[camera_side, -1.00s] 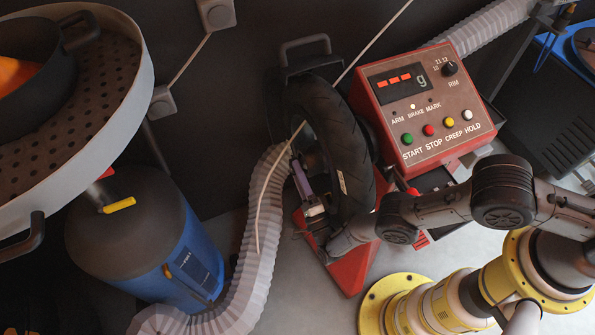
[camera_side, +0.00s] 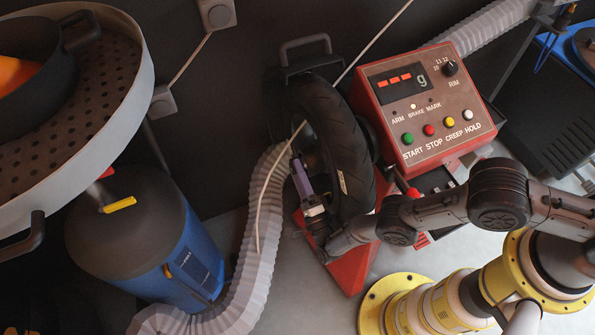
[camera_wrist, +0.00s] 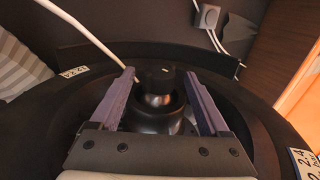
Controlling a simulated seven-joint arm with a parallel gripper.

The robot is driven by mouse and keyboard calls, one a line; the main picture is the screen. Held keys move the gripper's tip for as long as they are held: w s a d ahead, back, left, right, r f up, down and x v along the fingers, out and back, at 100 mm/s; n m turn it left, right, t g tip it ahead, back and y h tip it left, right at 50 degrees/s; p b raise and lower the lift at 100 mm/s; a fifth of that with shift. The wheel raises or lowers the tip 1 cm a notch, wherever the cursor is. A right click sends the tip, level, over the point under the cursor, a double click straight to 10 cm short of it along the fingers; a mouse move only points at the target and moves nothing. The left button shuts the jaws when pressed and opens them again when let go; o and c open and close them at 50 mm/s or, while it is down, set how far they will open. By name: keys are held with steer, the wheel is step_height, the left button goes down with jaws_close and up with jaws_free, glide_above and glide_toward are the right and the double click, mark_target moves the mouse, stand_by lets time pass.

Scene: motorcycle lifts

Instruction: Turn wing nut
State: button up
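The wing nut shows as a dark knob (camera_wrist: 160,76) with a small pale mark, on a shiny stepped black hub at the middle of the wheel. My gripper (camera_wrist: 159,74) is open in the wrist view. Its two purple fingers stand left and right of the knob, with a narrow gap on each side. In the side view my gripper (camera_side: 299,166) is at the left face of the upright black tyre (camera_side: 343,150), near its centre. The nut itself is hidden there by the gripper and tyre.
A red balancer console (camera_side: 425,100) with buttons stands right of the tyre. A pale corrugated hose (camera_side: 262,205) and a thin pale cable (camera_side: 262,195) run close to my gripper's left. A blue and black canister (camera_side: 140,240) stands farther left.

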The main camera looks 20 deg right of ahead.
steer(key=v, duration=1.3)
steer(key=shift+s, duration=0.4)
steer(key=shift+f, duration=0.1)
